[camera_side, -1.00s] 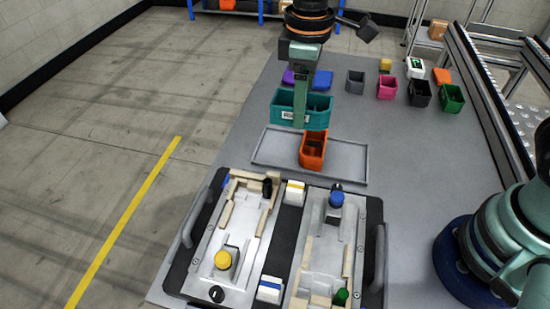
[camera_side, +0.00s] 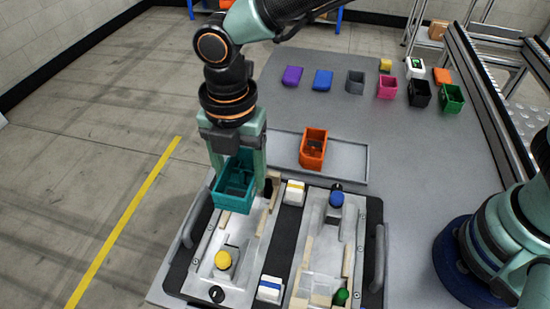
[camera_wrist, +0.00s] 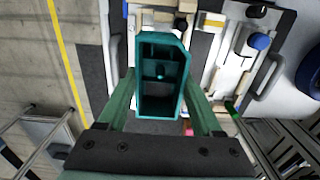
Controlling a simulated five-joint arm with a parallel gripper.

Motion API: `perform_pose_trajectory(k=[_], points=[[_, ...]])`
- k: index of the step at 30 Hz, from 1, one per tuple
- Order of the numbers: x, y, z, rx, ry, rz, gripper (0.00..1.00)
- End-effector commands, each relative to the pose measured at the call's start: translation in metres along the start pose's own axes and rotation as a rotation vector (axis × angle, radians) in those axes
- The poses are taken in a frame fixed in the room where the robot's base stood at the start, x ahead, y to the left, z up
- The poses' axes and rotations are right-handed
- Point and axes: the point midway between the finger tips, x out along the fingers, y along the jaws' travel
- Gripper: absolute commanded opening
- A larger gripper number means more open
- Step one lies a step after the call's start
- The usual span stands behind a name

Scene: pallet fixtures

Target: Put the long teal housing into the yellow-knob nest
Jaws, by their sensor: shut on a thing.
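The long teal housing (camera_side: 233,188) is an open-topped box held between the fingers of my gripper (camera_side: 238,160). In the side view it hangs over the far end of the left nest, in the air. In the wrist view the housing (camera_wrist: 160,78) sits between the two green fingers of my gripper (camera_wrist: 160,105). The yellow-knob nest (camera_side: 238,262) is the left bay of the black pallet, with the yellow knob (camera_side: 222,258) near its front end. The far part of this nest is partly hidden by the housing and fingers.
An orange box (camera_side: 313,150) stands in the grey tray (camera_side: 348,165) behind the pallet. The right nest has a blue knob (camera_side: 336,198) and a green knob (camera_side: 341,296). Several boxes and lids stand at the back of the table. Pallet handles (camera_side: 381,255) rise at both sides.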

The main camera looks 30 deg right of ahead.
Motion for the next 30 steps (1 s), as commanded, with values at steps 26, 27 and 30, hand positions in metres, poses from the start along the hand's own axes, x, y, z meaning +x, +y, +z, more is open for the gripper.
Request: perform_pose_trajectory(k=[26, 27, 30], points=[[0.070, 0.000, 0.001, 0.005, 0.000, 0.000, 0.04], [0.070, 0.000, 0.001, 0.005, 0.000, 0.000, 0.04], [0.070, 0.000, 0.001, 0.005, 0.000, 0.000, 0.04]])
